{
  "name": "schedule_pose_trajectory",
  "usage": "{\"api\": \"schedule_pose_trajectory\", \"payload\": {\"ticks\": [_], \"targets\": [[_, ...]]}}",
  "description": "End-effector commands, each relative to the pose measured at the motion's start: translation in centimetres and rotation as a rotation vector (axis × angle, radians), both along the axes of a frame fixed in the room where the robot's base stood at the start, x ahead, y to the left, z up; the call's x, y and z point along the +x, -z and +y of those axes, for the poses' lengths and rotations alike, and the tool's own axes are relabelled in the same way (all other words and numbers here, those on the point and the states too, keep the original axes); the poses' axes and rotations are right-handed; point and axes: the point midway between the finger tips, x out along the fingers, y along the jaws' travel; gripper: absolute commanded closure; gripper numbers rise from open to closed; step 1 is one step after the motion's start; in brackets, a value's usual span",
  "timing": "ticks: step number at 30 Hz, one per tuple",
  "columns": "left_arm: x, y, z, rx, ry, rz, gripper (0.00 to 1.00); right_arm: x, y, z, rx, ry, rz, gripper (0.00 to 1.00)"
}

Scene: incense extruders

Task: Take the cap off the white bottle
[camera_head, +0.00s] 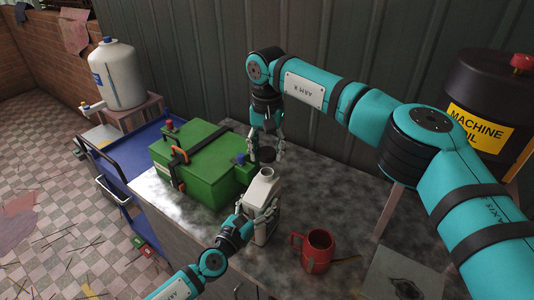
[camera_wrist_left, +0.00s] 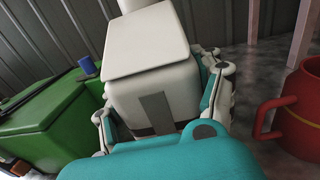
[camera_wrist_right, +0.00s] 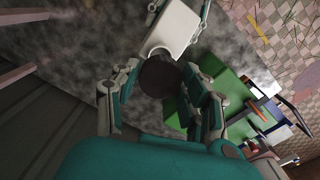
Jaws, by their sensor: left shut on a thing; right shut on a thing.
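The white bottle (camera_head: 261,194) stands upright at the front of the grey worktop. My left gripper (camera_head: 262,218) is shut around its body; the left wrist view shows a finger on each side of the bottle (camera_wrist_left: 150,62). My right gripper (camera_head: 266,146) is above the bottle, pointing down, shut on the dark round cap (camera_head: 266,155). In the head view the cap is above the bottle's bare neck (camera_head: 266,172), with a small gap. In the right wrist view the cap (camera_wrist_right: 160,76) sits between the fingers and partly hides the neck.
A green box (camera_head: 205,165) stands close left of the bottle. A red mug (camera_head: 317,250) stands to its right on the worktop (camera_head: 345,200). A blue cart (camera_head: 140,155) and a white tank (camera_head: 120,75) are at the left. A dark machine-oil drum (camera_head: 490,85) is at the back right.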

Motion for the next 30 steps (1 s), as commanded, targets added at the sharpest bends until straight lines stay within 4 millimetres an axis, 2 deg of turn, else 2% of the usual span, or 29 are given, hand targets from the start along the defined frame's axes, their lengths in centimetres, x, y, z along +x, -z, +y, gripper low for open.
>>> {"api": "schedule_pose_trajectory", "payload": {"ticks": [1, 6, 8, 16, 20, 30], "targets": [[0.0, 0.0, 0.0, 0.0, 0.001, 0.001, 0.32, 0.0, 0.0, 0.0, 0.0, 0.0, 0.0, 0.94], [0.0, 0.0, 0.0, 0.0, 0.001, 0.001, 0.1, 0.0, 0.0, 0.0, 0.0, 0.0, 0.0, 0.94], [0.0, 0.0, 0.0, 0.001, 0.001, 0.001, 0.04, 0.0, 0.0, 0.0, 0.0, 0.0, 0.0, 0.94], [-0.1, 0.0, 0.0, 0.001, 0.0, 0.001, 0.04, 0.0, 0.0, 0.0, 0.0, 0.0, -0.001, 0.94], [-0.9, 0.2, 0.6, 0.001, 0.0, 0.003, 0.04, 0.0, 0.0, 0.0, 0.0, 0.0, -0.001, 0.94], [-6.9, 0.2, 4.2, 0.003, 0.001, 0.004, 0.04, 0.0, 0.0, 0.0, 0.0, 0.0, -0.001, 0.94]]}}
